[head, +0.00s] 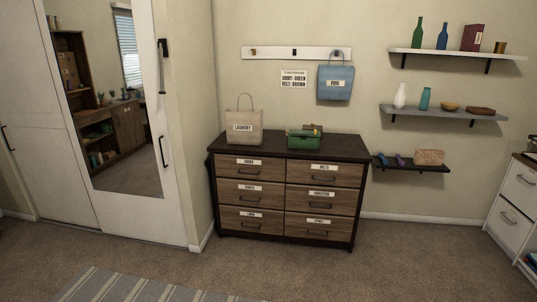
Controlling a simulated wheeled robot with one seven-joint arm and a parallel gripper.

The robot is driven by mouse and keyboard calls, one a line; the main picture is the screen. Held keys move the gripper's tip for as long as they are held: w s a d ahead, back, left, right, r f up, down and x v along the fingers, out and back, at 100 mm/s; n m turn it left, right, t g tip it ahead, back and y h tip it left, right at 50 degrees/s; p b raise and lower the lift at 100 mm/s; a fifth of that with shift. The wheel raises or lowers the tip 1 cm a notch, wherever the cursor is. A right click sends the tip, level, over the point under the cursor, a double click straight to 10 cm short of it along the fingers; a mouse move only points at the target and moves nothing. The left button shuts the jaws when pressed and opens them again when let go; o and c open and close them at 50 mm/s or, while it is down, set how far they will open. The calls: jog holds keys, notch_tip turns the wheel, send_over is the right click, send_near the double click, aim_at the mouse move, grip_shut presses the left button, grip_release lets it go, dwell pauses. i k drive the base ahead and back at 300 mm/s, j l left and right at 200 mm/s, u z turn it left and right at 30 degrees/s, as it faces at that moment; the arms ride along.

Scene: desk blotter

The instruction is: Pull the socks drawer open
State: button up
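A dark-framed dresser (285,147) with brown wood drawers stands against the far wall. Its drawers are in two columns and three rows, each with a white label and a dark bar handle. All look shut. The top left drawer (232,171) has a short label that may read socks, but the print is too small to be sure. The top right drawer (340,181) seems to read belts. The middle left (230,195) and bottom left (228,222) drawers have labels I cannot read surely. My gripper is not in view.
A mirrored sliding door (172,180) is at left, a white cabinet (510,215) at far right. A striped rug (130,288) lies in front at left. The carpet (300,275) before the dresser is clear.

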aim_at(267, 168)
jog(key=i+u, duration=0.3)
jog(key=i+l+u, duration=0.2)
jog(key=i+u, duration=0.15)
jog(key=i+l+u, duration=0.2)
jog(key=i+l, duration=0.4)
jog(key=i, duration=0.25)
jog(key=i+l+u, duration=0.2)
jog(key=i+l, duration=0.5)
jog(key=i, duration=0.15)
jog(key=i+l, duration=1.1)
